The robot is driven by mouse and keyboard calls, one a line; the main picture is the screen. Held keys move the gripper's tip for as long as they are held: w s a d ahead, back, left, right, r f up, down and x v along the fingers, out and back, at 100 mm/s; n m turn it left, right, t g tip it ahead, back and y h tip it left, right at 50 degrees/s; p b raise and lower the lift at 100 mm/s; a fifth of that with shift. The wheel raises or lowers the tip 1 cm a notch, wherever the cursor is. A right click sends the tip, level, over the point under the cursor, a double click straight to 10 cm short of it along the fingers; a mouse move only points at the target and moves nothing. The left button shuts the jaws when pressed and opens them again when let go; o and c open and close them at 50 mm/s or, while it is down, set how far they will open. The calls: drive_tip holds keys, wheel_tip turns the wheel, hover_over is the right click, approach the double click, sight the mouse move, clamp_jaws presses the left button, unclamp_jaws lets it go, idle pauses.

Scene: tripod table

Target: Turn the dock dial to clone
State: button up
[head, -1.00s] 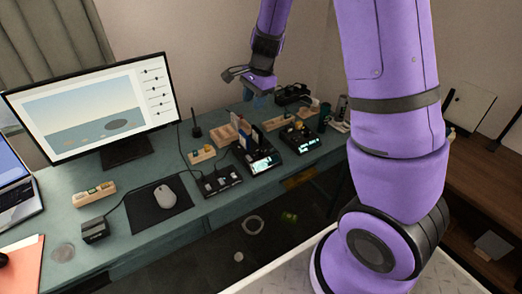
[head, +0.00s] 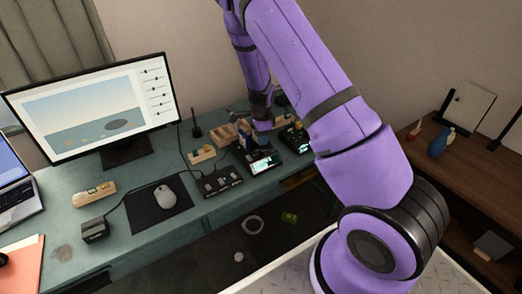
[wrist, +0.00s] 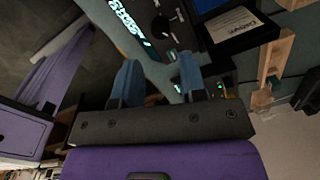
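A black dock (head: 264,161) with a lit screen stands on the teal desk in the head view. A second dock (head: 298,140) with a lit screen stands to its right, partly hidden by my arm. The wrist view shows a dock's lit display (wrist: 127,22) and a dark round dial (wrist: 161,26) with a light pointer mark; its labels are too small to read. My gripper (wrist: 158,82) has its two blue fingers apart with nothing between them. The dial lies beyond the fingertips, apart from them. In the head view my gripper (head: 262,124) is above the docks, its fingers hard to make out.
A dark box with a white label (wrist: 232,28) stands beside the dial in the wrist view, near a wooden holder (wrist: 275,58). A black switch box (head: 221,182), a mouse (head: 165,196) and a monitor (head: 95,107) are on the desk to the left.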

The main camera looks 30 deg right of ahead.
sight(261, 152)
wheel_tip(261, 152, down, 7)
drive_tip(key=shift+w+f, duration=0.1)
drive_tip(key=shift+w, duration=0.05)
idle(0.4)
drive_tip(key=c, duration=0.6)
